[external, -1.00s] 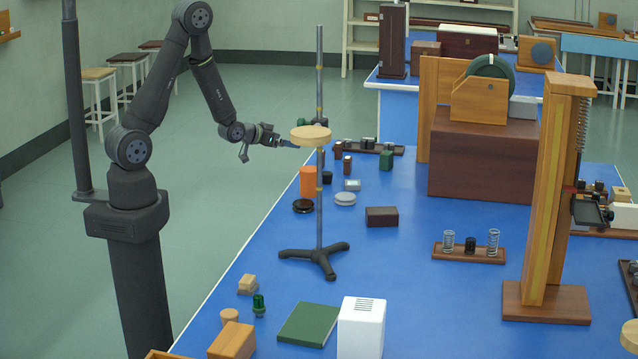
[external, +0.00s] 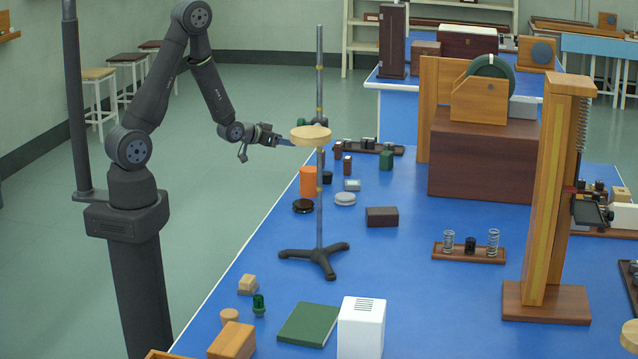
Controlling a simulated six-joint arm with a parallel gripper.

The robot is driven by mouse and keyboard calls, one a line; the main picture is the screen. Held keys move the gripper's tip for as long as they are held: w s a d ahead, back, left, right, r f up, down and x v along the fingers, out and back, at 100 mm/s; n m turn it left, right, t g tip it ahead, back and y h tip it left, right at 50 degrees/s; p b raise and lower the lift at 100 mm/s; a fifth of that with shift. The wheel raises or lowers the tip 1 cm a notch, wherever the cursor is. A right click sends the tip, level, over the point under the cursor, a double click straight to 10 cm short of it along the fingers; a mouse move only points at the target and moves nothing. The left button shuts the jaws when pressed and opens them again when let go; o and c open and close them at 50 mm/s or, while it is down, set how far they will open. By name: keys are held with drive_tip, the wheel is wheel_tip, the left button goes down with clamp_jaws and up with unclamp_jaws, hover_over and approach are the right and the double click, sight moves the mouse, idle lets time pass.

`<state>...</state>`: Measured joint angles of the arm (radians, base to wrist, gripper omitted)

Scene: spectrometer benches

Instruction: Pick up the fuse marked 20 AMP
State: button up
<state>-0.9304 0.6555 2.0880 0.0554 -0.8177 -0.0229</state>
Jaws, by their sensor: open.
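My gripper (external: 284,141) is open and in the air at the left edge of the blue bench, just left of the round wooden disc on the stand in the picture. No marking 20 AMP can be read on anything at this size, so I cannot tell which thing is the fuse. Small brown blocks (external: 347,165) and a dark tray (external: 372,148) with several small cylinders lie beyond the stand. No object shows between the jaws.
A tripod stand (external: 318,258) carries a wooden disc (external: 311,135) close to my gripper. The blue bench (external: 400,262) has clear room right of the stand.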

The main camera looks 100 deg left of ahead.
drive_tip(key=c, duration=0.3)
drive_tip(key=n+g+h, duration=0.7)
drive_tip(key=g, duration=0.1)
approach(338, 143)
drive_tip(key=shift+g, duration=0.3)
drive_tip(key=x, duration=0.7)
drive_tip(key=shift+w+a+r, duration=0.2)
drive_tip(key=shift+a, duration=0.15)
drive_tip(key=shift+d+x, duration=0.1)
drive_tip(key=shift+x, duration=1.25)
drive_tip(key=shift+d+x, duration=0.15)
drive_tip(key=shift+x, duration=1.15)
drive_tip(key=shift+w, duration=0.1)
clamp_jaws()
